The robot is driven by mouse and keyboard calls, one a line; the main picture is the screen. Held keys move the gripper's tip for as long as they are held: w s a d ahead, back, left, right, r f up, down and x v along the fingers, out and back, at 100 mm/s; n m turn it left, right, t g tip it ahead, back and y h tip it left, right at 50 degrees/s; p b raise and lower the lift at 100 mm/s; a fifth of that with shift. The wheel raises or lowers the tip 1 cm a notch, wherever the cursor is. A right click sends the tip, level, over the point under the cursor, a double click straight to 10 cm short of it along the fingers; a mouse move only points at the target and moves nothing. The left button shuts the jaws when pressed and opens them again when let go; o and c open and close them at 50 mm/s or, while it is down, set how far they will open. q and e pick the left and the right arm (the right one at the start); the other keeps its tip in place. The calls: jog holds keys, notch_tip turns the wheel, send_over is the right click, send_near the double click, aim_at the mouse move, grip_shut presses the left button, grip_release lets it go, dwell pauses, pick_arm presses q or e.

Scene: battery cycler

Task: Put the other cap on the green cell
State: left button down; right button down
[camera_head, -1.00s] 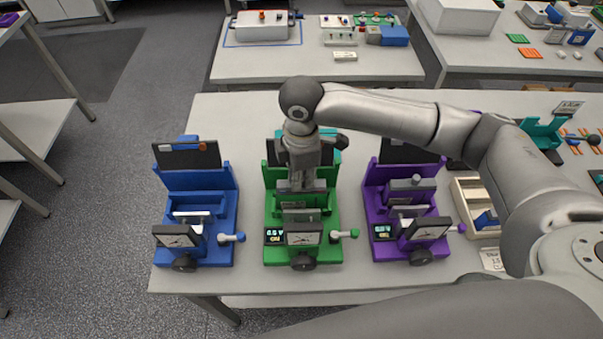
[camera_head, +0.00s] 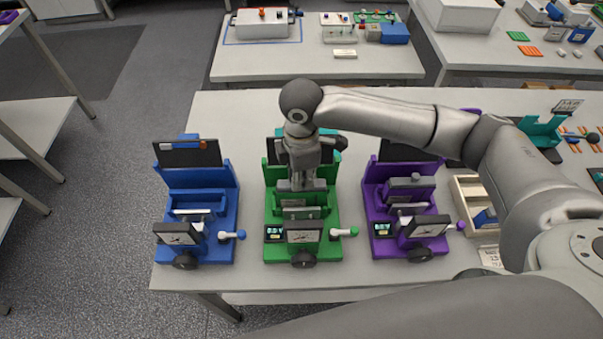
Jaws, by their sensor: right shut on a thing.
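The green cell station (camera_head: 333,247) stands in the middle of the table, with a dial, a small lit display and a side lever at its front. My right gripper (camera_head: 301,181) reaches down into it from above. It is shut on a grey cap (camera_head: 287,186), which sits at the green block (camera_head: 302,198). The fingers hide much of the cap, and I cannot tell whether it is fully seated. On the purple station (camera_head: 375,213), a similar grey knobbed cap (camera_head: 408,182) rests on the purple block. My left gripper is not in view.
A blue station (camera_head: 230,205) stands to the left, with no grey cap visible. A wooden tray (camera_head: 463,197) is right of the purple station. My right arm crosses above the purple station. The table's back left is clear.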

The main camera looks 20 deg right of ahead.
jog(key=c, duration=1.4)
grip_release()
jog(key=o, duration=0.5)
jog(key=shift+r, duration=0.15)
